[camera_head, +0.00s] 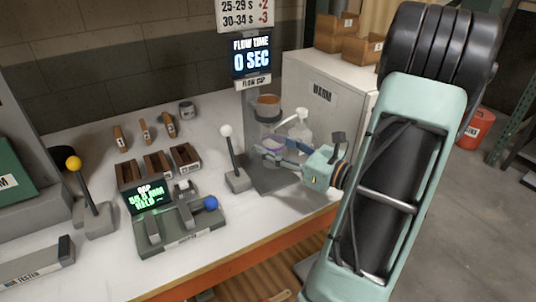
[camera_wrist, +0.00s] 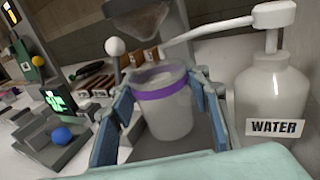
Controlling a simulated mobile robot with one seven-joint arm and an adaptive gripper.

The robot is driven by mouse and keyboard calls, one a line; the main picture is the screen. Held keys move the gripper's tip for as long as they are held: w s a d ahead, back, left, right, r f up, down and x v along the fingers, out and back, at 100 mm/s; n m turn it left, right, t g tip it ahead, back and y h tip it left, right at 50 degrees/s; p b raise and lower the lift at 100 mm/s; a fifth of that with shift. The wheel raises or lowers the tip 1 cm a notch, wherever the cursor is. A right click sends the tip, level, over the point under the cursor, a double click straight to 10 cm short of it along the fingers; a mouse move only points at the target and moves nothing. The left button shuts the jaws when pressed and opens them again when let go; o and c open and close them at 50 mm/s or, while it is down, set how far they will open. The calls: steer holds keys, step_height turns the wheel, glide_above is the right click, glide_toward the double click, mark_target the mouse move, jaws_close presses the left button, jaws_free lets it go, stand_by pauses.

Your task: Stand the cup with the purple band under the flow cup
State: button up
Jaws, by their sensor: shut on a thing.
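The cup with the purple band (camera_wrist: 166,108) is upright between my gripper's (camera_wrist: 160,110) blue fingers, which are shut on it. The cup also shows small in the head view (camera_head: 273,143), partly hidden by my gripper (camera_head: 268,152). The flow cup (camera_wrist: 147,22) hangs above and slightly behind the cup in the wrist view. In the head view the flow cup (camera_head: 267,108) sits in its stand over the grey base plate (camera_head: 275,180). I cannot tell whether the cup's bottom touches the base plate.
A white WATER pump bottle (camera_wrist: 270,100) stands close to the right of my gripper, its spout reaching over towards the cup. A white-knobbed lever (camera_head: 232,160) stands left of the stand. A blue-knobbed device (camera_head: 180,225) is at front left. A display (camera_head: 251,57) reads 0 SEC.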

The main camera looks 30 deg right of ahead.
steer(key=shift+w+a, duration=0.2)
steer(key=shift+w, duration=0.3)
steer(key=shift+w+f+b, duration=0.2)
steer(key=shift+f+b, duration=0.2)
steer(key=shift+f, duration=1.35)
steer(key=shift+f, duration=0.1)
steer(key=shift+f, duration=0.15)
steer(key=o, duration=0.9)
steer(key=shift+o, duration=0.2)
